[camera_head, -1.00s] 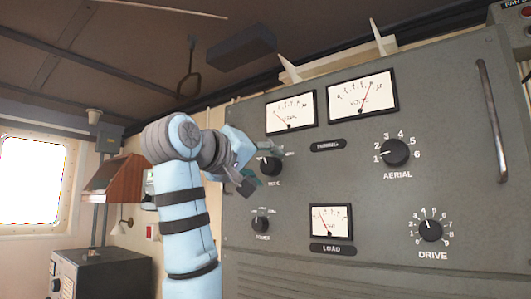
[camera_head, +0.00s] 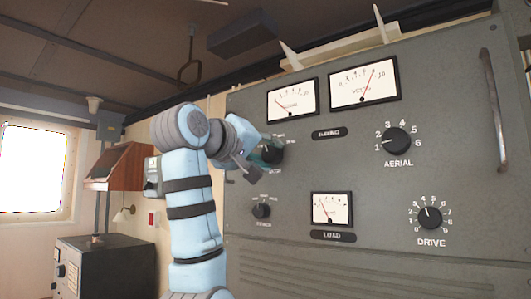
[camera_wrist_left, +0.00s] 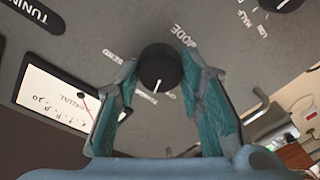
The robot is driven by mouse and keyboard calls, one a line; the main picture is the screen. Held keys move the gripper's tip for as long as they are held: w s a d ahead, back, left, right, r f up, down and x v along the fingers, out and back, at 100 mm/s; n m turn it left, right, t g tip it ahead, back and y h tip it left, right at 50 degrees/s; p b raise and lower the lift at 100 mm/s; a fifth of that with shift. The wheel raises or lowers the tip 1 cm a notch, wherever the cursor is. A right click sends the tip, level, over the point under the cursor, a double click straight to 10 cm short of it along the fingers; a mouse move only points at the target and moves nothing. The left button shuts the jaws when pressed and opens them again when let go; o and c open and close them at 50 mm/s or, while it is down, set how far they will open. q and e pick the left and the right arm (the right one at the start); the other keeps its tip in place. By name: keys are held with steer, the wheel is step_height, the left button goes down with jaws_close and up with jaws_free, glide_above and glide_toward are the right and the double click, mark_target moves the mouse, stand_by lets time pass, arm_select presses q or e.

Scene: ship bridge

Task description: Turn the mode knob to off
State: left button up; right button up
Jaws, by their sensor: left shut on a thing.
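The black mode knob (camera_head: 271,153) is on the upper left of the grey panel, below the meters. In the left wrist view the knob (camera_wrist_left: 160,68) sits between both teal fingers, with the word MODE printed beside it. My left gripper (camera_head: 262,152) is closed on the knob from its two sides. In the wrist view the left gripper's fingertips (camera_wrist_left: 158,66) flank it. The small labels around the knob are partly hidden or too small to read, and I cannot tell which position its pointer marks. My right gripper is not in view.
A smaller black knob (camera_head: 261,211) sits below the mode knob. The load meter (camera_head: 331,208), aerial knob (camera_head: 397,141) and drive knob (camera_head: 430,217) are to the right. A vertical handle (camera_head: 494,110) stands out at the panel's right. A cabinet (camera_head: 105,262) is at lower left.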

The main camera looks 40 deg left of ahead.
arm_select(q)
steer(key=n, duration=0.3)
steer(key=shift+n, duration=0.3)
steer(key=shift+n+g+b, duration=0.3)
steer(key=shift+n+b, duration=0.1)
steer(key=shift+n, duration=1.5)
steer(key=o, duration=1.2)
steer(key=shift+c, duration=0.2)
steer(key=s, duration=0.7)
steer(key=shift+s+d+r, duration=0.25)
steer(key=shift+d+r, duration=0.05)
